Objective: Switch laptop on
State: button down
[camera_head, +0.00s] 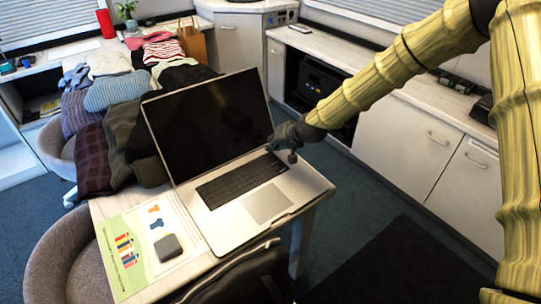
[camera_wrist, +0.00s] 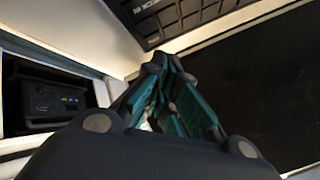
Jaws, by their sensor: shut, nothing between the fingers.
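The silver laptop (camera_head: 225,212) stands open on a small table, its dark screen (camera_head: 207,125) tilted back and its black keyboard (camera_head: 241,181) facing up. My gripper (camera_head: 290,158) is shut and empty. In the head view it overlaps the right end of the keyboard near the screen hinge; I cannot tell whether it touches. In the wrist view the gripper (camera_wrist: 168,68) has its fingertips by the laptop's silver body, between the keyboard (camera_wrist: 185,15) and the dark screen (camera_wrist: 255,85). The power key is not distinguishable, and the fingers may hide part of the keyboard's corner.
A colourful sheet (camera_head: 140,245) and a small grey box (camera_head: 168,247) lie left of the laptop. Folded clothes (camera_head: 115,90) fill the space behind it. Grey chairs (camera_head: 72,262) stand at the left. White cabinets (camera_head: 402,140) line the right, with open floor between.

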aim_at(272, 154)
jog(key=shift+f, duration=0.1)
jog(key=shift+f, duration=0.35)
jog(key=shift+f, duration=0.3)
dwell(0.8)
dwell(0.4)
jog(key=shift+r, duration=0.75)
jog(key=shift+p, duration=0.3)
jog(key=shift+r+p, duration=1.45)
jog(key=shift+r, duration=1.05)
jog(key=shift+r, duration=0.1)
